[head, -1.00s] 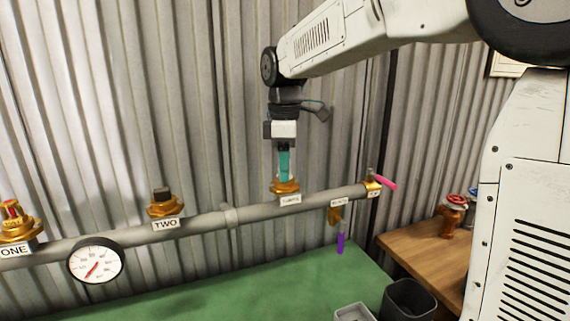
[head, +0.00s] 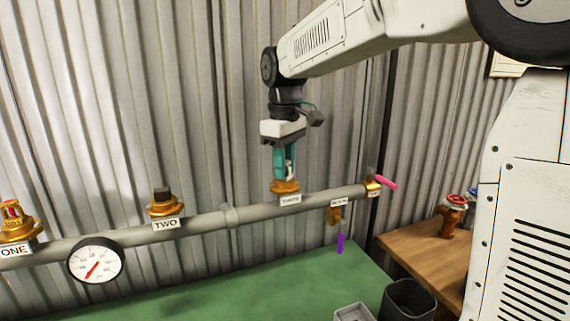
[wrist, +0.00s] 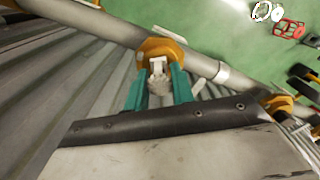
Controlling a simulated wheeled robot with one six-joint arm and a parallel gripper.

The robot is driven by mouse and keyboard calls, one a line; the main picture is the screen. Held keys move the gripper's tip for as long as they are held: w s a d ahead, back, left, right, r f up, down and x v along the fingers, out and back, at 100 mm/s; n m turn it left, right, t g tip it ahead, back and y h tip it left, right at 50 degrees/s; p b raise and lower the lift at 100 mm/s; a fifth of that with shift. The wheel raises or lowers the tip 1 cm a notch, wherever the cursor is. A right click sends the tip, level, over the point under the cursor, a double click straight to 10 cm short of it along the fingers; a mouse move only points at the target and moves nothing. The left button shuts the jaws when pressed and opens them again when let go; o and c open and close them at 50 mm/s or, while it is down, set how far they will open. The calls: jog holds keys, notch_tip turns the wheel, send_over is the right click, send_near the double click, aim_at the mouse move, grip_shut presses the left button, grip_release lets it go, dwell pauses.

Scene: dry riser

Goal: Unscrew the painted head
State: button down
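A pale, whitish head (wrist: 157,66) stands in the brass fitting (head: 285,186) labelled THREE on the grey pipe. It also shows in the head view (head: 290,172), partly hidden by a finger. My gripper (head: 284,174) points down over this fitting, with teal fingers on either side of the head. In the wrist view my gripper (wrist: 158,72) is open, with narrow gaps between fingers and head. Fitting TWO (head: 164,204) carries a dark head (head: 162,194). Fitting ONE (head: 18,229) carries a head with red parts (head: 11,208).
A gauge (head: 96,261) hangs on the pipe (head: 197,224) at left. A pink-handled valve (head: 385,182) is at its right end, with a purple-handled one (head: 340,243) below. A dark bin (head: 407,299) and grey tray (head: 353,313) stand on the green surface (head: 230,295).

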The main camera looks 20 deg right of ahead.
jog(key=n, duration=0.4)
jog(key=shift+n, duration=0.9)
jog(key=n, duration=0.2)
jog(key=shift+n, duration=1.8)
